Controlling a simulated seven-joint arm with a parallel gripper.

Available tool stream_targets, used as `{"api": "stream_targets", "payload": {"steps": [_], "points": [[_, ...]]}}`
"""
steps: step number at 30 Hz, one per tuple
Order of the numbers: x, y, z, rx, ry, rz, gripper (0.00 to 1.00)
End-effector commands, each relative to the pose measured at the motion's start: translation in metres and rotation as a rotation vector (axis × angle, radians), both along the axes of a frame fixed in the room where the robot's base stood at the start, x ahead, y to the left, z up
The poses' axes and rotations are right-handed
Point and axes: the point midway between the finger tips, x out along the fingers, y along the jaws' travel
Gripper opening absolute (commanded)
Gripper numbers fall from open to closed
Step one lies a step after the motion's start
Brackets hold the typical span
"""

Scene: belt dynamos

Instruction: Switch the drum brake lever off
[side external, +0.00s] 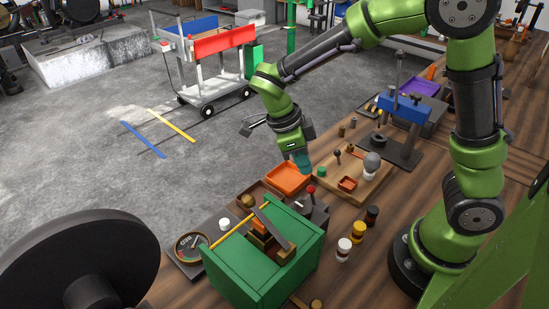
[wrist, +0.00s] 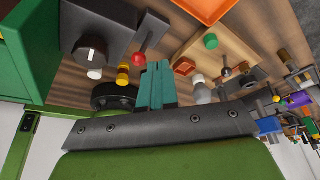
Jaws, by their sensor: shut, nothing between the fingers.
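A lever with a red ball knob (side external: 311,189) stands on a small dark box (side external: 314,208) beside the green crate; no label on it is readable. In the wrist view the red knob (wrist: 136,57) is on a short stem at the grey box (wrist: 149,31). My gripper (side external: 302,165) has teal fingers pressed together and empty, pointing down near the orange tray, behind and apart from the red knob. In the wrist view my gripper (wrist: 157,72) shows just right of the knob. Which way the lever is set is hard to tell.
The orange tray (side external: 288,191) and a wooden board (side external: 352,190) with pegs and a grey ball lie close by. A green crate (side external: 240,277) holds blocks. Several small jars (side external: 344,249) stand in front.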

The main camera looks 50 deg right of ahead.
Motion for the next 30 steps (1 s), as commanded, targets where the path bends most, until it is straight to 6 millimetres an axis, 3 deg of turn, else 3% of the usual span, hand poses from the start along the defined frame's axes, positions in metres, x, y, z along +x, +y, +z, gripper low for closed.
{"api": "stream_targets", "payload": {"steps": [4,12,16,21,30], "points": [[0.022,-0.017,0.014,0.000,-0.004,-0.005,0.00],[0.037,0.014,0.069,0.001,-0.005,0.002,0.00],[0.042,0.023,0.087,0.001,-0.003,0.002,0.00],[0.044,0.028,0.098,0.002,-0.001,0.001,0.00],[0.045,0.029,0.099,0.001,0.000,0.001,0.00]]}}
